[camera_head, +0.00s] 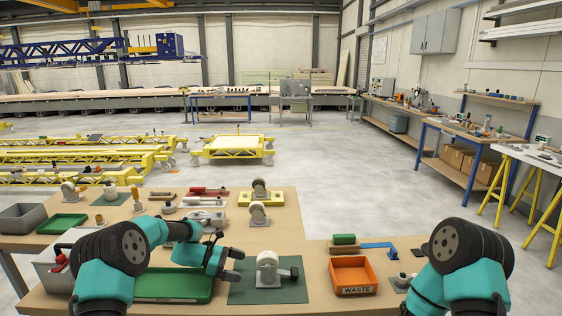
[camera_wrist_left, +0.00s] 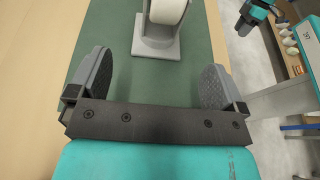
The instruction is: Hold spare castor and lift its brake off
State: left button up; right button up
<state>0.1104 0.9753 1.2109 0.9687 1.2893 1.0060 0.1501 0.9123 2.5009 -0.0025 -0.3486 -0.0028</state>
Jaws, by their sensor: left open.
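The spare castor (camera_head: 267,265), with a pale wheel and grey fork, stands upright on a dark green mat (camera_head: 240,294) at the front of the bench. A dark brake lever (camera_head: 288,273) sticks out on its right side. My left gripper (camera_head: 236,265) is open and empty, just left of the castor and apart from it. In the left wrist view, the castor (camera_wrist_left: 160,28) stands beyond the open fingers (camera_wrist_left: 157,72), cut off by the top edge; its brake is not clear there. My right arm is at lower right; what seems its gripper (camera_wrist_left: 247,20) shows small in the left wrist view.
A green tray (camera_head: 175,284) lies under my left arm. An orange WASTE bin (camera_head: 352,275) stands right of the mat, with a green block (camera_head: 344,239) and a blue strip (camera_head: 376,246) behind it. More castors (camera_head: 259,214) and tools fill the bench behind.

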aim_at(265, 272)
pick_arm(q)
jog(key=shift+x, duration=5)
jog(key=c, duration=1.3)
jog(key=shift+c, duration=1.4)
pick_arm(e)
jog(key=shift+o, duration=0.3)
